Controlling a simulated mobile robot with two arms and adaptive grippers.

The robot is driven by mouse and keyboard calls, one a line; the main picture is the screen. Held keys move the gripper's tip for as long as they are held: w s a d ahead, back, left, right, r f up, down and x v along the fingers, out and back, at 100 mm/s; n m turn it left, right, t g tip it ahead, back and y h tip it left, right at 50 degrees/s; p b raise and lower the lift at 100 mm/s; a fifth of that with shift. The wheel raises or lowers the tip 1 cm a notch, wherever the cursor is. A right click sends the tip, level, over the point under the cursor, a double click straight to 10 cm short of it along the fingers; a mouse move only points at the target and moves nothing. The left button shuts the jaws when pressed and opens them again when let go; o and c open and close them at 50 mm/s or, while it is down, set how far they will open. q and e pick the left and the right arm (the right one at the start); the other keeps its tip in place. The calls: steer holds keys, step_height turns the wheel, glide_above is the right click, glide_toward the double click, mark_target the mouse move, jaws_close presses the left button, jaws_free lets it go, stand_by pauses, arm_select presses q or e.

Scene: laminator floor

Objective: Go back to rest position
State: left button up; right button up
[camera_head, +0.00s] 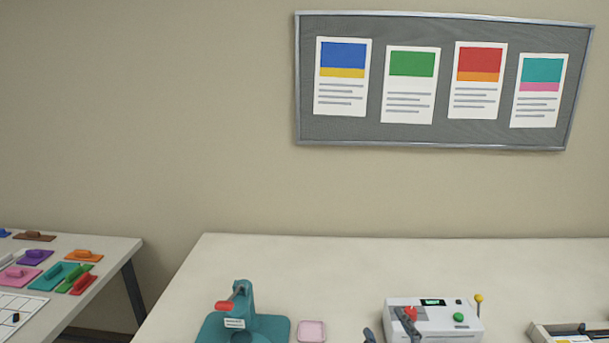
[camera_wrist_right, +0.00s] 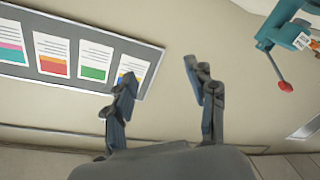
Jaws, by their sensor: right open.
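My right gripper (camera_head: 389,331) shows at the bottom of the head view, in front of the white machine's left part. Its two dark fingers stand apart, and nothing is between them. In the right wrist view the fingers (camera_wrist_right: 159,76) are also spread and empty, with the wall and the poster board behind. My left gripper is in neither view.
A teal press (camera_head: 250,327) with a red handle, a pink square (camera_head: 312,331) and a white machine (camera_head: 450,320) stand on the pale table (camera_head: 330,265). A tray (camera_head: 545,333) is at right. A side table (camera_head: 110,246) holds coloured pieces. The table's back is clear.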

steer(key=s+d+f+m+g+h, duration=0.1)
steer(key=s+d+f+m+g, duration=0.1)
steer(key=s+f+g, duration=0.35)
steer(key=s+d+f+m+g+h, duration=0.1)
steer(key=s+d+f+m+g, duration=0.15)
steer(key=s+f, duration=0.5)
steer(key=s+f+m+g, duration=0.2)
steer(key=s+f+g, duration=0.5)
steer(key=s, duration=0.7)
step_height(320, 180, down, 33)
steer(key=s+b, duration=0.2)
steer(key=b, duration=0.4)
steer(key=s+d+f+b, duration=0.2)
steer(key=s+f, duration=0.6)
steer(key=f, duration=0.2)
steer(key=s+d+f+g+b, duration=0.1)
steer(key=s+f+b, duration=0.1)
steer(key=s+f, duration=0.6)
step_height(320, 180, down, 2)
steer(key=shift+s+d+f, duration=0.1)
steer(key=shift+s+d, duration=0.1)
steer(key=shift+d, duration=0.15)
